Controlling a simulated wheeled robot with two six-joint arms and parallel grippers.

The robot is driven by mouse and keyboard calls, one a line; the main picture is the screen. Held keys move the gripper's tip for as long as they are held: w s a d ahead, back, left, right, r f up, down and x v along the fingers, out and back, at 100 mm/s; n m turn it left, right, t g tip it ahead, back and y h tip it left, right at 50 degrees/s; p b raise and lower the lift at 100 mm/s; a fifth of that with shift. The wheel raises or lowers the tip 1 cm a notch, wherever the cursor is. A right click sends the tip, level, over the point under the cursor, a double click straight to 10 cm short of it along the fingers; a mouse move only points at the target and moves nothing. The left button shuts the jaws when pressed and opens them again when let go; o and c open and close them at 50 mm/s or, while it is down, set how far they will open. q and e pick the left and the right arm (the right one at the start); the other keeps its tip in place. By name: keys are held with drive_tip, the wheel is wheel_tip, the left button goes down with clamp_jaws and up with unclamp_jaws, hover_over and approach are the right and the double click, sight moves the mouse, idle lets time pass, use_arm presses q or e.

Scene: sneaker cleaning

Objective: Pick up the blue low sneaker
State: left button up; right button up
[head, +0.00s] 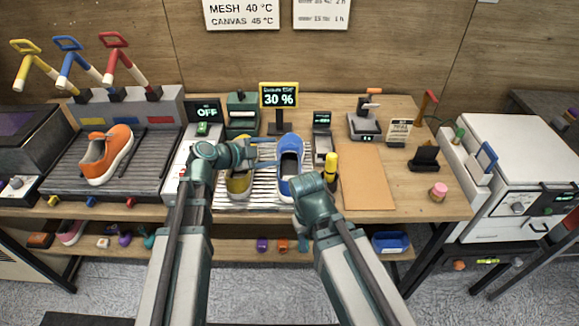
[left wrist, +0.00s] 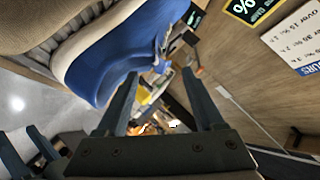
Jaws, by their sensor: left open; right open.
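The blue low sneaker (head: 291,158) stands on the white ribbed rack with its toe toward me. In the left wrist view the blue sneaker (left wrist: 115,55), with a pale sole, fills the upper left. My left gripper (head: 274,151) is at the sneaker's left side in the head view. Its jaws (left wrist: 158,78) are open with nothing between them, and the sneaker is close by. My right gripper (head: 301,186) is low near the sneaker's toe; its fingers are mostly hidden by its wrist. Two dark fingers, apparently of my right gripper (left wrist: 18,142), show apart at the lower left.
A yellow sneaker (head: 239,182) stands left of the blue one on the rack (head: 265,196). A yellow-topped bottle (head: 331,166) is close to its right. A 30 % sign (head: 279,97) stands behind. A bare brown board (head: 367,180) lies to the right.

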sight(287, 149)
use_arm(q)
drive_tip(key=shift+w+d+f, duration=0.25)
drive_tip(key=shift+w+d, duration=0.05)
drive_tip(key=shift+d, duration=0.1)
drive_tip(key=b+x, duration=0.2)
drive_tip(key=x, duration=0.3)
drive_tip(key=shift+d+r, duration=0.1)
drive_tip(key=shift+d, duration=0.15)
drive_tip(key=shift+r, duration=0.1)
clamp_jaws()
idle(1.0)
